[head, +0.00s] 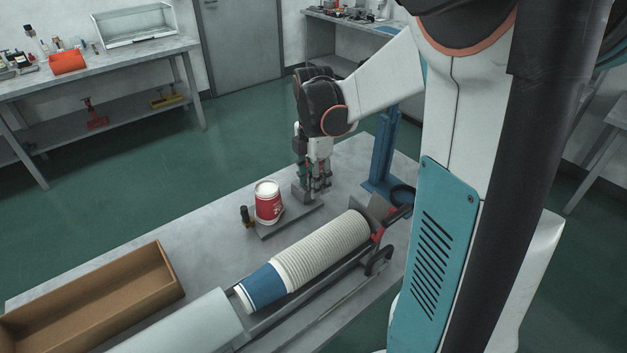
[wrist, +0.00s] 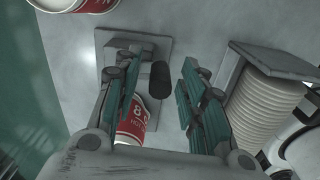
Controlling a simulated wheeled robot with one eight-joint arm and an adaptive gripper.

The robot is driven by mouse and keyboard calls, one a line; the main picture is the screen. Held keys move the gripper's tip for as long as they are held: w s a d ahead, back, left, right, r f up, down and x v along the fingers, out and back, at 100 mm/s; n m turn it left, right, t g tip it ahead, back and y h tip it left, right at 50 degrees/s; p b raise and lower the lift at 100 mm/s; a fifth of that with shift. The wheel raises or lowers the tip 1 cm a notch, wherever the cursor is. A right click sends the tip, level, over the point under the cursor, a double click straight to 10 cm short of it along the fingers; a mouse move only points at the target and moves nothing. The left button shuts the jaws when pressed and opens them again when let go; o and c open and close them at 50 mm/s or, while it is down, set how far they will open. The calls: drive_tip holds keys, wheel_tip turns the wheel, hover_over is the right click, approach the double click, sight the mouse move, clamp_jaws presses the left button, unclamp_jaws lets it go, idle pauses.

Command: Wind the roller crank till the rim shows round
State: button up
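A red and white paper cup (head: 268,203) sits on a grey base plate (head: 268,234) on the bench. In the wrist view a red cup (wrist: 133,122) shows partly behind the left finger. A black cylindrical crank knob (wrist: 160,80) stands over the plate (wrist: 110,38), between my two fingers. My gripper (head: 319,188) is low over the plate's far right end. In the wrist view my gripper (wrist: 157,66) is open, with a gap on both sides of the knob. The crank arm and the cup's rim detail cannot be made out.
A long stack of white cups (head: 325,248) lies in a rail at front right. An open cardboard box (head: 150,270) stands at left. A small dark knob-topped part (head: 245,215) stands left of the cup. A blue post (head: 384,150) rises behind. Another red cup (wrist: 75,5) shows top left.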

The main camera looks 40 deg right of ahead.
clamp_jaws()
drive_tip(key=shift+a, duration=0.1)
